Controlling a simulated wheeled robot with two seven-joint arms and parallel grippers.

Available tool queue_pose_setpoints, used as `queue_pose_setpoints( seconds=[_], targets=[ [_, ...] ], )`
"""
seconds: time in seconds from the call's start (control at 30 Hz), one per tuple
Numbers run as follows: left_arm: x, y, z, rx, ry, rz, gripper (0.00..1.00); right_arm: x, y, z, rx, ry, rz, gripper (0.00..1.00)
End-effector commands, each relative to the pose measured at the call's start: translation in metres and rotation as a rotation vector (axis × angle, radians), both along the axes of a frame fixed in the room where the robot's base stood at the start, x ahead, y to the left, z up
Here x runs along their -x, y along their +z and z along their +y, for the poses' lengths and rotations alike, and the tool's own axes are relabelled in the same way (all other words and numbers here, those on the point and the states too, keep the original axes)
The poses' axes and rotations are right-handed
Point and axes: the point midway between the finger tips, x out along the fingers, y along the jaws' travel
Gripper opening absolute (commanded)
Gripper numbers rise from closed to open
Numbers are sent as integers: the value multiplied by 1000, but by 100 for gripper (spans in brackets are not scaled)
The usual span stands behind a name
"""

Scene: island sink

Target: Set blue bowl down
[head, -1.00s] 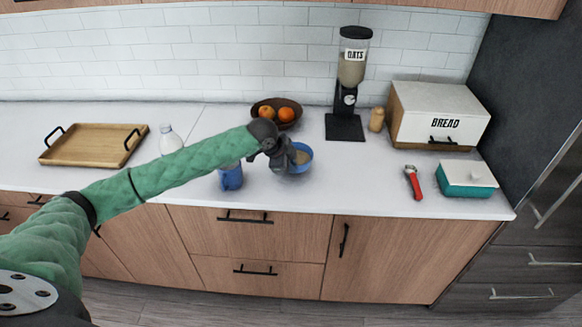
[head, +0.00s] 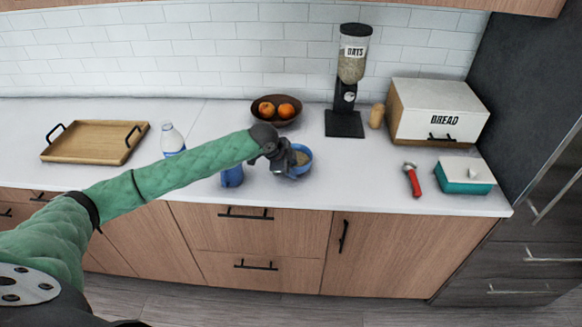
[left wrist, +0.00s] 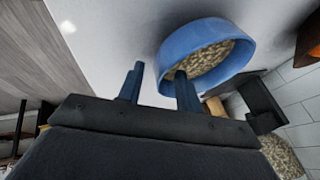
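The blue bowl (head: 305,168), filled with oats, is upright at the counter's front middle and appears to rest on it. In the left wrist view the bowl (left wrist: 232,68) is large and near. My left gripper (head: 287,164) is at the bowl's left side. In the left wrist view the left gripper (left wrist: 160,80) has its fingers apart. One finger overlaps the bowl's inside and the other is outside, with a visible gap between it and the bowl wall. My right gripper is not in view.
A blue cup (head: 231,177) stands just left of the bowl, partly behind my arm. A fruit bowl (head: 268,120) and an oats dispenser (head: 345,124) stand behind. A wooden tray (head: 92,146) and milk bottle (head: 172,141) are left. The counter (head: 355,185) right of the bowl is clear.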

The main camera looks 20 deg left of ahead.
Motion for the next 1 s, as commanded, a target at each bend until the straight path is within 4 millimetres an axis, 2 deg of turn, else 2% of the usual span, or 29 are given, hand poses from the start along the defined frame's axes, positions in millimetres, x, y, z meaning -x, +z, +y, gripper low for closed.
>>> queue_pose_setpoints(
  seconds=[0.23, 0.33, 0.5, 0.63, 0.8, 1.0],
  targets=[
    [6, 13, 5, -2, 0, -2, 35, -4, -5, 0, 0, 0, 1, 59],
    [13, 28, 10, -1, -2, -4, 35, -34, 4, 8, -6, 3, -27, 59],
    [28, 57, 19, -2, 0, -3, 35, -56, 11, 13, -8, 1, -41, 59],
    [38, 77, 25, -2, 0, -3, 35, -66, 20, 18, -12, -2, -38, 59],
    [46, 96, 31, 0, 1, -2, 35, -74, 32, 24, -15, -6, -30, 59],
    [51, 105, 33, -1, 0, 1, 35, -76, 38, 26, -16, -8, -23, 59]
  ],
)
